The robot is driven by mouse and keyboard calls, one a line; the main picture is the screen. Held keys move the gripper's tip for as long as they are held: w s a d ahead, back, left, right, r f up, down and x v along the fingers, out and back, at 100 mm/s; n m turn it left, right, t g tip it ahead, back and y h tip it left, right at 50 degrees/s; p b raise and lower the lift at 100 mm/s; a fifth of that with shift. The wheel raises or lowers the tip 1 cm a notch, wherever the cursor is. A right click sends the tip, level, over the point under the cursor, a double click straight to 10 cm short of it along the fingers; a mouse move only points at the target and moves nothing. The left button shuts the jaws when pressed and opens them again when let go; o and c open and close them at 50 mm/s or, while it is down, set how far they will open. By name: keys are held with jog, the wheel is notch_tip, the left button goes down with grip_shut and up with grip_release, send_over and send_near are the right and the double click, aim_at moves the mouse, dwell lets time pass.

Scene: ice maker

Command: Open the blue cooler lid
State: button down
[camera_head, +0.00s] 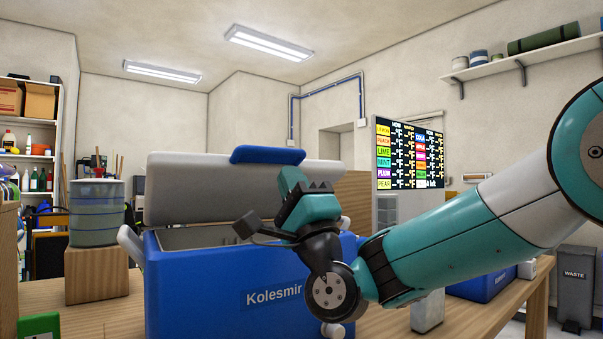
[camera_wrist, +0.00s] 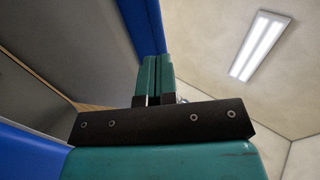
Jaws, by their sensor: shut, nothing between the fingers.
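The blue cooler (camera_head: 200,285) with "Kolesmir" on its front stands on the wooden table. Its pale grey lid (camera_head: 190,190) is raised and stands up along the back, with a blue handle (camera_head: 267,155) on its upper edge. The opening between lid and body shows. My gripper (camera_head: 290,178) is in front of the lid's right part, fingers pointing up, just below and right of the handle. In the wrist view the teal fingers (camera_wrist: 155,72) are together and empty, beside the blue handle strip (camera_wrist: 141,24); I cannot tell whether they touch. The lid's inner face (camera_wrist: 60,40) fills the upper left.
A clear lidded container (camera_head: 95,215) stands on a wooden block (camera_head: 97,275) left of the cooler. A second blue box (camera_head: 485,285) is behind my arm at right. A green object (camera_head: 38,326) lies at the front left. A waste bin (camera_head: 574,290) stands far right.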

aim_at(281, 154)
jog(key=shift+p+x, duration=1.3)
jog(key=shift+x, duration=0.4)
jog(key=shift+r, duration=0.1)
